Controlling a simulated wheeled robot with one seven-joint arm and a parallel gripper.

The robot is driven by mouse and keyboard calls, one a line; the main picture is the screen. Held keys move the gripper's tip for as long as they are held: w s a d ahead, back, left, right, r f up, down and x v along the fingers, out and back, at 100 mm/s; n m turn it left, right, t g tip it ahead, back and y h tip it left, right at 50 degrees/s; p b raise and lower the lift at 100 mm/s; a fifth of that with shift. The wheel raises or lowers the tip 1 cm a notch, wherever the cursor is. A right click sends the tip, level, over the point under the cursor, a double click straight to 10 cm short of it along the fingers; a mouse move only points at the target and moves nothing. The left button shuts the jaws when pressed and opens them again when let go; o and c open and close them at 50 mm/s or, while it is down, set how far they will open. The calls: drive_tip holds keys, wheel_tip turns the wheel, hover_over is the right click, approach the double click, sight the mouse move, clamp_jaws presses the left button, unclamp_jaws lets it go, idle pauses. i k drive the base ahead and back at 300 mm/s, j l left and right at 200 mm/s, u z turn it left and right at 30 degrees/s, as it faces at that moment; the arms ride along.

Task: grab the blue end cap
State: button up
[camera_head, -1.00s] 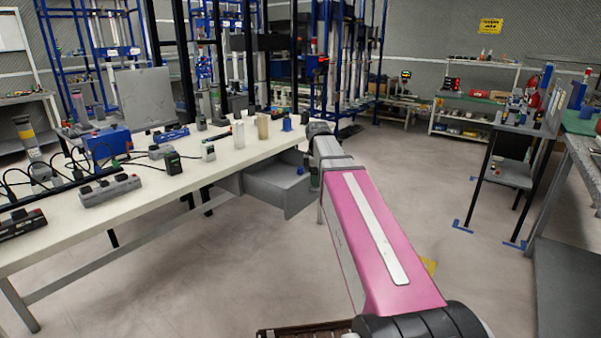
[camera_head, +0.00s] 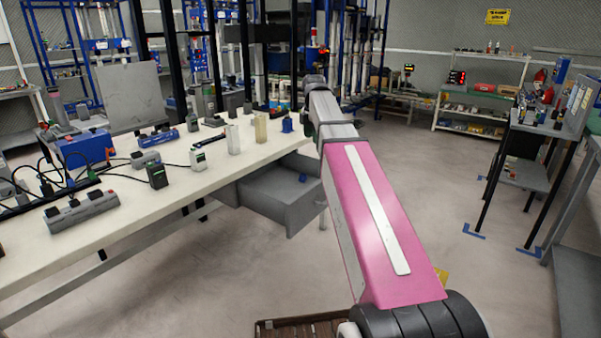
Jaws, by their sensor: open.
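A small blue piece (camera_head: 287,124), which looks like the blue end cap, stands on the white workbench (camera_head: 205,172) near its far right end. It is tiny in the view, so its exact shape is unclear. My arm with its pink link reaches forward just right of it, and the grey far part of the arm comes close to it in the picture. I cannot make out my gripper's fingers; they are hidden beyond the arm. Nothing visibly touches the blue piece.
A beige block (camera_head: 261,127) and a pale cylinder (camera_head: 233,139) stand left of the blue piece. A power strip (camera_head: 82,212), a blue box (camera_head: 85,147) and cables lie further left. A grey drawer unit (camera_head: 275,195) hangs under the bench.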

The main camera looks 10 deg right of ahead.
sight(302, 178)
drive_tip(key=i, duration=1.4)
drive_tip(key=k+j, duration=0.15)
drive_tip(key=j, duration=0.25)
drive_tip(key=k+j, duration=0.15)
drive_tip(key=j, duration=0.25)
drive_tip(key=k+j+u, duration=0.1)
drive_tip(key=j, duration=0.75)
drive_tip(key=k+u, duration=0.05)
